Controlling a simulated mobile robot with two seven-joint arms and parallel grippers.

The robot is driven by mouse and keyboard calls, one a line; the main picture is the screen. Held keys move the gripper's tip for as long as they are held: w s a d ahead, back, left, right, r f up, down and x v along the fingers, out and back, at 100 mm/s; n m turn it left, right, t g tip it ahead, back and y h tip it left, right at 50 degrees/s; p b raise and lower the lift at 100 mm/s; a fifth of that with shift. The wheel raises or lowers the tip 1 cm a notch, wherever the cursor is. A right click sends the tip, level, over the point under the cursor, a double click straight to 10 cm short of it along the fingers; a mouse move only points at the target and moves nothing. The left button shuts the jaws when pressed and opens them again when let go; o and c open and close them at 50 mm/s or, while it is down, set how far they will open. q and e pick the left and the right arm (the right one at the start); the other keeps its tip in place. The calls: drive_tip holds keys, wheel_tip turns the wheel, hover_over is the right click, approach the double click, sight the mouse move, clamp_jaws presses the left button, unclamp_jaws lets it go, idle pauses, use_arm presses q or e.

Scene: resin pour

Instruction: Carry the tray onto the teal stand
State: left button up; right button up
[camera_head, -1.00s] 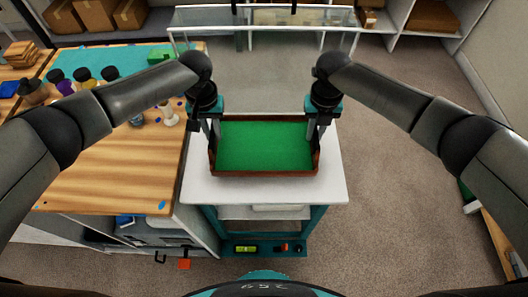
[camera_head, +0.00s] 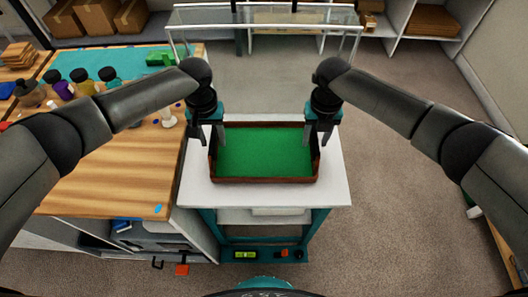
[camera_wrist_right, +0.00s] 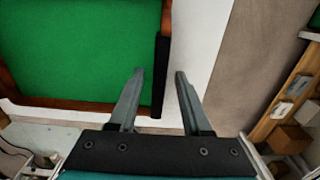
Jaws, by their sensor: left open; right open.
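The tray (camera_head: 264,181) has a green floor and a brown rim, and it lies flat on the white top of the teal-framed stand (camera_head: 300,192). My left gripper (camera_head: 208,138) is open at the tray's left side. My right gripper (camera_head: 318,138) is open at the tray's right side. In the right wrist view the open fingers (camera_wrist_right: 160,74) lie on either side of the tray's black side piece (camera_wrist_right: 161,78), with gaps on both sides. One finger is over the green floor and the other over the white top. The left fingertips' exact relation to the tray is unclear.
A wooden workbench (camera_head: 110,180) with several bottles and small pieces adjoins the stand on the left. A glass-topped table (camera_head: 265,17) stands behind. Shelves with boxes (camera_head: 95,15) line the back. Open carpet (camera_head: 390,200) lies to the right.

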use_arm(q)
drive_tip(key=shift+r, duration=0.1)
use_arm(e)
drive_tip(key=shift+r, duration=0.15)
use_arm(q)
wheel_tip(320, 180, up, 12)
use_arm(e)
wheel_tip(320, 180, up, 12)
idle(0.5)
drive_tip(key=shift+a+f, duration=0.1)
drive_tip(key=shift+f, duration=0.1)
